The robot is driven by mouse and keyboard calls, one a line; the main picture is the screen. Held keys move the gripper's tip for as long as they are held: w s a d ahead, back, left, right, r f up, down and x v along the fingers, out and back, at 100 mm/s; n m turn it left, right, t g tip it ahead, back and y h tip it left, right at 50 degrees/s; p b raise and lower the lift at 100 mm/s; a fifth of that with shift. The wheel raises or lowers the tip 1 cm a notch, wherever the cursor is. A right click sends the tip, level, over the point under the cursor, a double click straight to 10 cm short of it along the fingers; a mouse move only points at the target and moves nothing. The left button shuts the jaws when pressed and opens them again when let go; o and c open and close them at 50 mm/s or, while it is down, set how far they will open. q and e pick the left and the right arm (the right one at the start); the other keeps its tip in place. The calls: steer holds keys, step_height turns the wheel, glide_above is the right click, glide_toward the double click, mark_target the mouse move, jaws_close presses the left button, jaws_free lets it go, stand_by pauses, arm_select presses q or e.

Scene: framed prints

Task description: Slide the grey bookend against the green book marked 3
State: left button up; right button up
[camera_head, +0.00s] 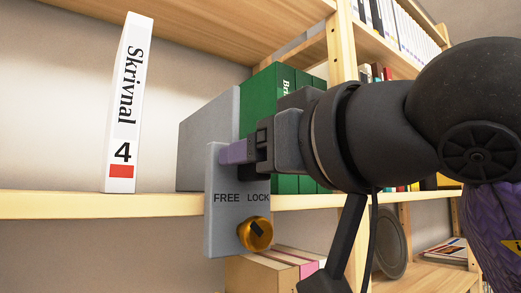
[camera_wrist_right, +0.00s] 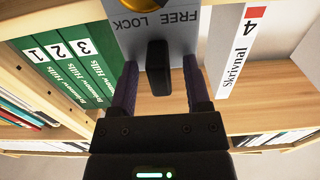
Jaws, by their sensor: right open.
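The grey bookend (camera_head: 207,135) stands on the shelf between the white book marked 4 (camera_head: 124,105) and the green books (camera_head: 262,100). Its front plate (camera_head: 222,222) reads FREE and LOCK and hangs over the shelf edge, with a brass knob (camera_head: 256,233) below. I cannot tell which word the knob's dark mark points to. In the wrist view, the green book marked 3 (camera_wrist_right: 88,60) is beside the plate; any gap to the bookend is unclear. My right gripper (camera_wrist_right: 159,66) is open, its purple fingers on either side of the plate's black handle (camera_wrist_right: 158,72). My left gripper is out of view.
A wooden upright (camera_head: 343,45) stands right of the green books, partly behind my right arm. The shelf (camera_head: 60,205) is bare left of the white book. Pale and pink books (camera_head: 275,272) stand on the shelf below. Another board runs overhead.

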jaws_close()
stand_by(1.3)
